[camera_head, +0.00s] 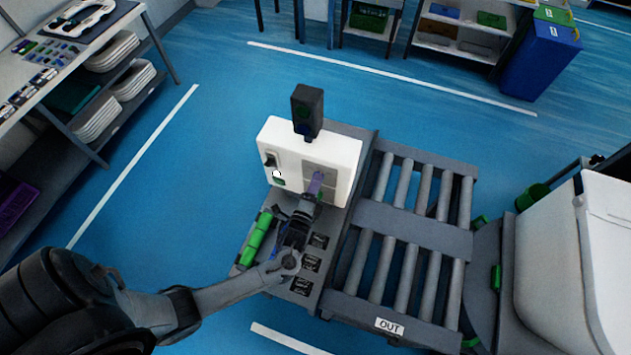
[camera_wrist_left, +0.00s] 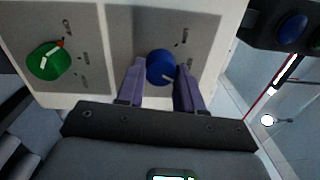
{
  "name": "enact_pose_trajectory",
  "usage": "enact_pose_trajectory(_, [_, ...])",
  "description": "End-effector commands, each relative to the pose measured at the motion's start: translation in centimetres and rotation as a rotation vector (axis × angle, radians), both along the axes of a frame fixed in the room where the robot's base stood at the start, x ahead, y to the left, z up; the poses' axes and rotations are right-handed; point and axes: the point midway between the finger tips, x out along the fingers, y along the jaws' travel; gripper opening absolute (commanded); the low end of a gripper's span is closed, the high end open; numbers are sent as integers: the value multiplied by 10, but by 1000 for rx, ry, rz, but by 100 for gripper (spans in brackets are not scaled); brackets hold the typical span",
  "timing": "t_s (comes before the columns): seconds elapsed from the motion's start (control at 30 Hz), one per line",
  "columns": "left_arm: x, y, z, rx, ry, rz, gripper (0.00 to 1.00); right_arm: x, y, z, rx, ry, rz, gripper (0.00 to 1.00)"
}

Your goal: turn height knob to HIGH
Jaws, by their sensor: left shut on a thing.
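The white control box (camera_head: 338,150) stands at the far end of the grey station. My left gripper (camera_head: 317,184) is at its front face, and its purple fingers hide the knobs there in the head view. In the left wrist view, a blue knob (camera_wrist_left: 160,67) with a white pointer line sits between the two fingertips, and the gripper is shut on it. A green knob (camera_wrist_left: 48,61) with a white line and a red mark beside it is on the left panel, clear of the fingers. The small panel labels are too blurred to read. My right gripper is not in view.
A dark box with a blue button (camera_wrist_left: 292,28) is at the upper right of the wrist view. A green cylinder (camera_head: 257,238) lies beside my left wrist. A roller conveyor (camera_head: 412,225) marked OUT is to the right. Blue floor is clear behind the box.

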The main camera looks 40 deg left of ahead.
Motion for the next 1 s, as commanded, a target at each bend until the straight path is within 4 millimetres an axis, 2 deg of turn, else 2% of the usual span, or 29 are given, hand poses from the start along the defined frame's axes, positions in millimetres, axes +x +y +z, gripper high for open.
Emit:
enact_pose_trajectory(0.1, [1,0,3,103,41,-2,6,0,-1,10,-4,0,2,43])
enact_pose_trajectory(0.5, [0,1,1,384,150,0,6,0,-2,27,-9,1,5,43])
enact_pose_trajectory(1.0, [0,1,-1,499,196,0,6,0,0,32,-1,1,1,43])
